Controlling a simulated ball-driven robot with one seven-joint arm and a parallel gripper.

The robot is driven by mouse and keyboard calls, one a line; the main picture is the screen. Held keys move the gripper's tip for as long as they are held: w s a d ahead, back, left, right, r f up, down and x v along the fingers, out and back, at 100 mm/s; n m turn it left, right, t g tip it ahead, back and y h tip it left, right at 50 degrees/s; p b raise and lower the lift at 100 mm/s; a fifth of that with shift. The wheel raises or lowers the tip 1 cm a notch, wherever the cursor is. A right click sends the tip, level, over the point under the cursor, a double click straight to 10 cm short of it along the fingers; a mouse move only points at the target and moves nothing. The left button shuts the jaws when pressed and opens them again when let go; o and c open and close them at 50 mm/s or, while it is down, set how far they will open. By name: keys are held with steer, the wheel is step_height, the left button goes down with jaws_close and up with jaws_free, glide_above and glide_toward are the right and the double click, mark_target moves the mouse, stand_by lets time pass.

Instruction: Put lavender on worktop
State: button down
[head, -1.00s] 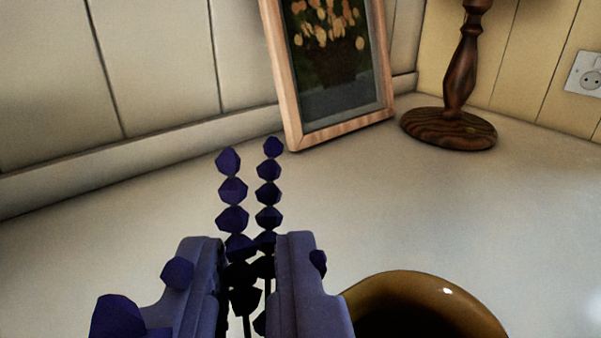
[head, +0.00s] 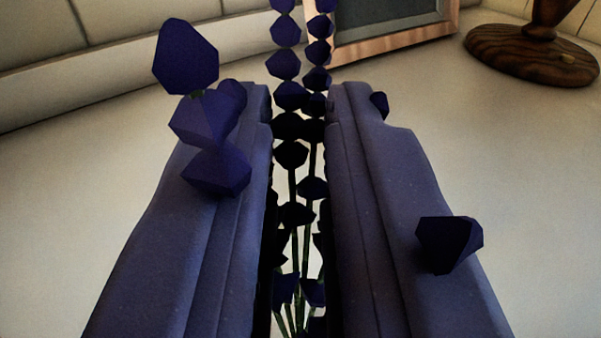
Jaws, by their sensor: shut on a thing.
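The lavender (head: 290,155) is a bunch of dark purple bead-like flower heads on thin green stems. My gripper (head: 299,100) is shut on it, with stems and flowers between the two blue-grey fingers. Some flower heads stick out past the left finger and the right finger. The tops of two stalks run out of the picture at the top. The pale worktop (head: 520,180) lies below and around the gripper. The lower ends of the stems are hidden, so I cannot tell whether they touch the worktop.
A wood-framed picture (head: 400,38) leans at the back. A dark turned wooden stand (head: 530,52) with a round base is at the back right. A panelled wall (head: 120,30) runs along the back left. The worktop is clear on both sides of the gripper.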

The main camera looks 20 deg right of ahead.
steer(key=shift+f, duration=0.15)
steer(key=c, duration=1.1)
jaws_free()
steer(key=shift+r, duration=0.25)
steer(key=p+v, duration=1.1)
steer(key=v, duration=0.1)
steer(key=shift+f, duration=0.15)
